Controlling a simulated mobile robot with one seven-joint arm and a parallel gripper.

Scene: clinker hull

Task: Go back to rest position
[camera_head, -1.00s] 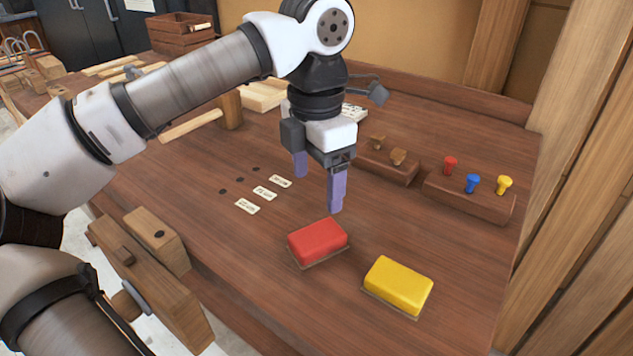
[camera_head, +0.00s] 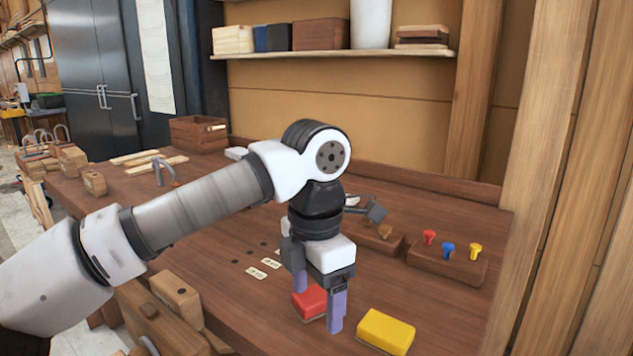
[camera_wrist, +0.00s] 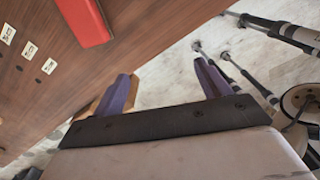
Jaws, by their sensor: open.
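My gripper (camera_head: 317,303) is open, with its two purple fingers apart and nothing between them. It hangs over the wooden workbench (camera_head: 440,308), in front of the red block (camera_head: 308,302), which it partly hides in the head view. In the wrist view my gripper (camera_wrist: 165,88) shows both fingers spread, with bench edge and floor beyond. The red block (camera_wrist: 85,18) lies on the bench at the top left there. Whether the fingers touch anything is not shown, but none appears to.
A yellow block (camera_head: 386,331) lies right of my gripper. A wooden holder (camera_head: 447,262) with red, blue and yellow pegs stands at the back right. Label cards (camera_head: 256,273) lie to the left. A wooden vise (camera_head: 170,320) is at the front edge. A shelf (camera_head: 335,54) hangs on the back wall.

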